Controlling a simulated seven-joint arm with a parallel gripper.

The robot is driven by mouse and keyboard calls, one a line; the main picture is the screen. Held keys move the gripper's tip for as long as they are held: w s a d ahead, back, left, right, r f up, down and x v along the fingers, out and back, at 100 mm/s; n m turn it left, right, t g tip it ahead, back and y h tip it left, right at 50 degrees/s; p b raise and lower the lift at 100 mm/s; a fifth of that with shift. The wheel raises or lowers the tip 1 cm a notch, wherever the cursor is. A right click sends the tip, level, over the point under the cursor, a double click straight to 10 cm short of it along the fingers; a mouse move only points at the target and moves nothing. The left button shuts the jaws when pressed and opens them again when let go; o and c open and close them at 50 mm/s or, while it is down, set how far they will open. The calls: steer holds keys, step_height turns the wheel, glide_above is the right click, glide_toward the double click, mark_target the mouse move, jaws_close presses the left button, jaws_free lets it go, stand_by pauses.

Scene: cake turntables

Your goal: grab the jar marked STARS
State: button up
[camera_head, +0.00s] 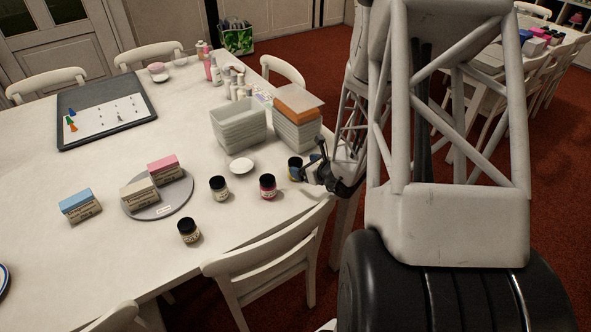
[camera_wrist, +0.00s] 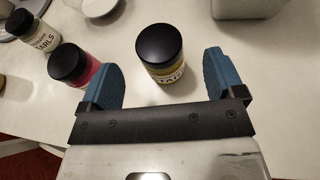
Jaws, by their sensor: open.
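A black-lidded jar with yellow-gold contents (camera_wrist: 162,62) stands upright on the table between my two blue fingertips in the wrist view. Its label faces my gripper, but I cannot read the lettering for sure. My gripper (camera_head: 308,162) is open at the table's right edge, with a finger on each side of this jar and a gap visible at both sides. In the head view the gripper largely hides that jar. A pink jar (camera_head: 268,186) stands just left of it; it also shows outside the left finger in the wrist view (camera_wrist: 72,66).
A pale jar (camera_head: 219,188), whose label ends in "ARLS" in the wrist view, and another black-lidded jar (camera_head: 188,231) stand further left. A white dish (camera_head: 241,165), grey bins (camera_head: 238,125), a turntable (camera_head: 165,209) with boxes and a chair (camera_head: 270,262) are near.

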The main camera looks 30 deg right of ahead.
mark_target(295, 164)
steer(key=shift+x, duration=2.6)
steer(key=shift+s+f, duration=0.1)
steer(key=c, duration=1.2)
steer(key=shift+o, duration=0.2)
steer(key=shift+r, duration=5.05)
